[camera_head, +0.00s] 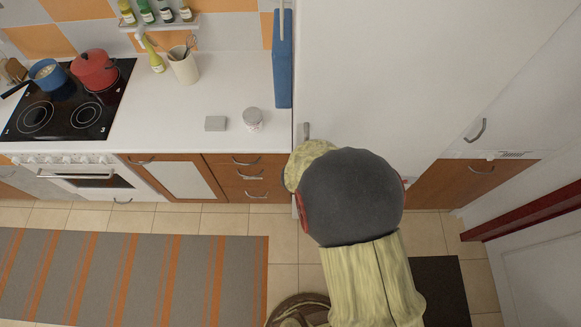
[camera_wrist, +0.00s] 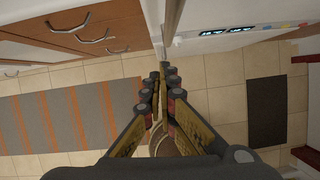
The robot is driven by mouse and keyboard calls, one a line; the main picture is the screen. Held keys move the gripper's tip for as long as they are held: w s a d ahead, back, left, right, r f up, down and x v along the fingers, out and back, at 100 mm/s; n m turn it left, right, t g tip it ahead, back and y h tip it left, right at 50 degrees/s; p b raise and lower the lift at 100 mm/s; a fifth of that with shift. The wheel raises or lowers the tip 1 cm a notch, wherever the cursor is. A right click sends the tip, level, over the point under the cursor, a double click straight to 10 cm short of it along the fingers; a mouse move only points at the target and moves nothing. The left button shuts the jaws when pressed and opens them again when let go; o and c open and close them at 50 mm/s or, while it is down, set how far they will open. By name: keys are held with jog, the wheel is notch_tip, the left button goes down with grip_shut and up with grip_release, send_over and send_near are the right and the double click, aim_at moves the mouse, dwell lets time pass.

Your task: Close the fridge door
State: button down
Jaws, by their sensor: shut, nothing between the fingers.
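The fridge (camera_head: 375,70) is the tall white unit at centre right in the head view, beside the counter. A grey handle (camera_head: 306,132) shows near its left edge, just above my arm. In the wrist view the fridge's white front (camera_wrist: 215,40) is at the top, right of centre, with a lit display. How far its door stands open I cannot tell. My gripper (camera_wrist: 162,78) is shut and empty, its fingertips close to the fridge's left edge. Whether they touch it is unclear. In the head view my arm hides the gripper and the lower fridge front.
A counter (camera_head: 225,110) with drawers below (camera_head: 247,175) stands left of the fridge. A stove (camera_head: 70,105) is farther left. A striped rug (camera_head: 130,275) and a dark mat (camera_head: 440,285) lie on the tiled floor. A tall cabinet (camera_head: 500,115) stands right of the fridge.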

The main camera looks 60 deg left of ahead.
jog(key=p+v, duration=0.2)
jog(key=v, duration=0.7)
jog(key=shift+s+r, duration=0.2)
jog(key=shift+r, duration=0.1)
jog(key=shift+n, duration=0.3)
